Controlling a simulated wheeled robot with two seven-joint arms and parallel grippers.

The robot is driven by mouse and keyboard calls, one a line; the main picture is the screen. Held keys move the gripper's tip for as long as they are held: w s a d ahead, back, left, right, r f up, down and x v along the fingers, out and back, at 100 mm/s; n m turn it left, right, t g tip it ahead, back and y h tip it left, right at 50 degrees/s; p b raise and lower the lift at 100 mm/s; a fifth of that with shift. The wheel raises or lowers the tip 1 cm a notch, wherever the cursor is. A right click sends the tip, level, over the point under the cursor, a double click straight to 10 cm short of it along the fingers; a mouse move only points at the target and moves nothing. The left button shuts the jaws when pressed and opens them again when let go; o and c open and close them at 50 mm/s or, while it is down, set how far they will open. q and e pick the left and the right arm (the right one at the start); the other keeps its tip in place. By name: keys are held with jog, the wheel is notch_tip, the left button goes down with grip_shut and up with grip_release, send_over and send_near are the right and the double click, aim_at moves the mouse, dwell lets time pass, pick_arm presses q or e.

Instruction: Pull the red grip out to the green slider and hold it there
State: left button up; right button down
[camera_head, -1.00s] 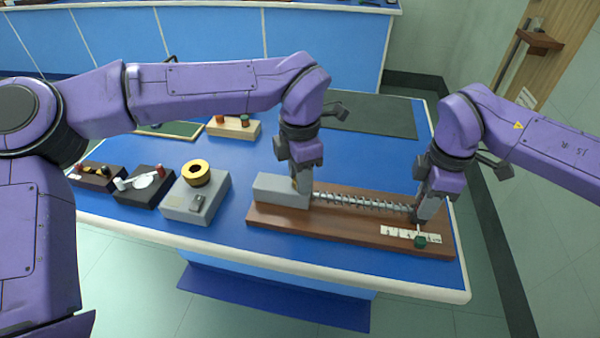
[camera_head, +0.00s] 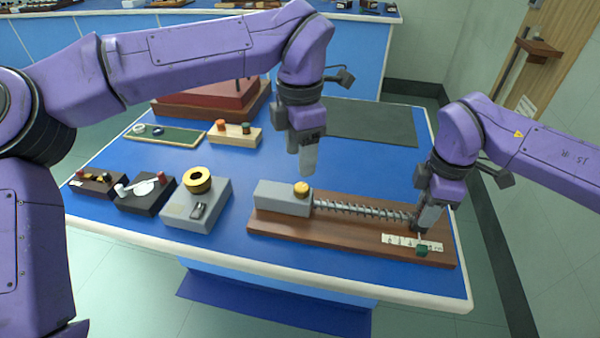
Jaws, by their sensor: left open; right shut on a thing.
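A wooden board (camera_head: 340,235) bears a grey block (camera_head: 270,196) with a yellow knob (camera_head: 301,188) on top. A spring (camera_head: 360,209) stretches from the block to my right gripper (camera_head: 424,222). That gripper is shut at the spring's right end, and its fingers hide the red grip. The green slider (camera_head: 422,249) sits on the white scale (camera_head: 400,241) at the board's front right, just below the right gripper in the picture, close to level with it along the scale.
Left of the board stand a grey box with a yellow ring (camera_head: 197,200), a black box (camera_head: 145,189) and a dark brown box (camera_head: 98,183). Behind are a wooden block with two knobs (camera_head: 233,136), a green tray (camera_head: 180,138) and a dark mat (camera_head: 372,124). The blue tabletop between is clear.

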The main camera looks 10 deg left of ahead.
pick_arm(q)
notch_tip(320, 180, up, 4)
jog(key=shift+r, duration=0.15)
